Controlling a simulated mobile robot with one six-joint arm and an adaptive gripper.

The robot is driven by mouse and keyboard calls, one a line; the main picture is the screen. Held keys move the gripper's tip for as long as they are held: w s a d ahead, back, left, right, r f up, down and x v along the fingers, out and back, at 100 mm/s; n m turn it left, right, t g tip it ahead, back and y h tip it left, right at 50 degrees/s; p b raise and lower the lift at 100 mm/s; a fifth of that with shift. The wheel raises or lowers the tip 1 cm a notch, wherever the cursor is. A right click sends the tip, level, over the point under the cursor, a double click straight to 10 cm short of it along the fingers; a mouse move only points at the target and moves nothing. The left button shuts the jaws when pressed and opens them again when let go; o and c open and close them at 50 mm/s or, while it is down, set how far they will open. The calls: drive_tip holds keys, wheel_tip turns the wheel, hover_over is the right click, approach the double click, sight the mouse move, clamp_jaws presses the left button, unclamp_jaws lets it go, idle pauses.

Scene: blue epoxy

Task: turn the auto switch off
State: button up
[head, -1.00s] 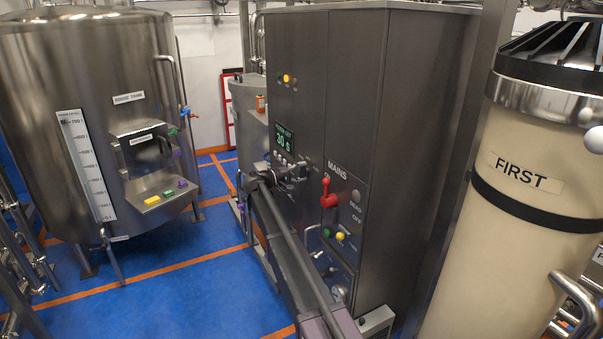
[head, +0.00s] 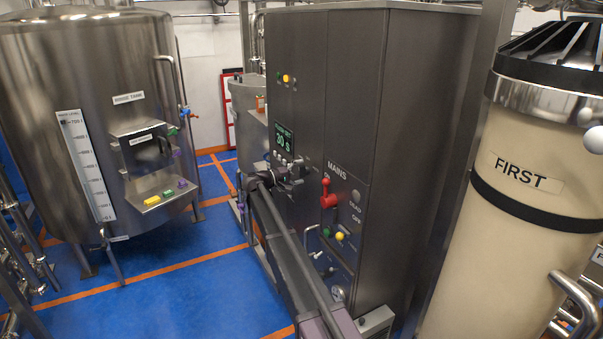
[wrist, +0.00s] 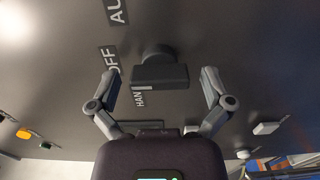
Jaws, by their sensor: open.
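The selector switch (wrist: 160,72) is a dark knob with a bar-shaped grip on the grey panel, seen in the wrist view. Sideways labels sit around it: a cut-off AU label (wrist: 117,10), an OFF label (wrist: 110,62) and a partly hidden HAN label (wrist: 140,97). Which label the knob points to I cannot tell. My gripper (wrist: 161,84) is open, with one finger on each side of the bar and visible gaps between. In the head view my gripper (head: 288,174) is at the cabinet front, hiding the switch.
On the cabinet (head: 395,120) the red MAINS lever (head: 328,196) and green and yellow buttons (head: 339,236) are right of my gripper. A display (head: 284,142) is just above it. A steel tank (head: 75,90) stands left, with clear blue floor (head: 170,285) between.

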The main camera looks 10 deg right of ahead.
drive_tip(key=v, duration=1.1)
drive_tip(key=shift+a, duration=0.3)
drive_tip(key=shift+s, duration=0.15)
drive_tip(key=s+d+f+m+g+y+b, duration=0.1)
drive_tip(key=s+d+f+g+y+b, duration=0.1)
drive_tip(key=s+d+f+y, duration=0.5)
drive_tip(key=s+d+f+m+g+y+b, duration=0.1)
drive_tip(key=s+d+f+g+b, duration=0.15)
drive_tip(key=s+d+f, duration=0.6)
drive_tip(key=s+a+f+y+b, duration=0.1)
drive_tip(key=s+f+y, duration=0.2)
drive_tip(key=s, duration=0.6)
drive_tip(key=s+a+f+m+y+b, duration=0.1)
drive_tip(key=s+a+f+y+b, duration=0.1)
drive_tip(key=s+f, duration=0.3)
drive_tip(key=s+a+f+g+y+b, duration=0.1)
drive_tip(key=s+f+y, duration=0.3)
drive_tip(key=s, duration=0.8)
drive_tip(key=shift+s+a+f+m+b, duration=0.25)
drive_tip(key=shift+s+a+m+b, duration=0.05)
drive_tip(key=shift+b, duration=0.2)
drive_tip(key=shift+c, duration=0.2)
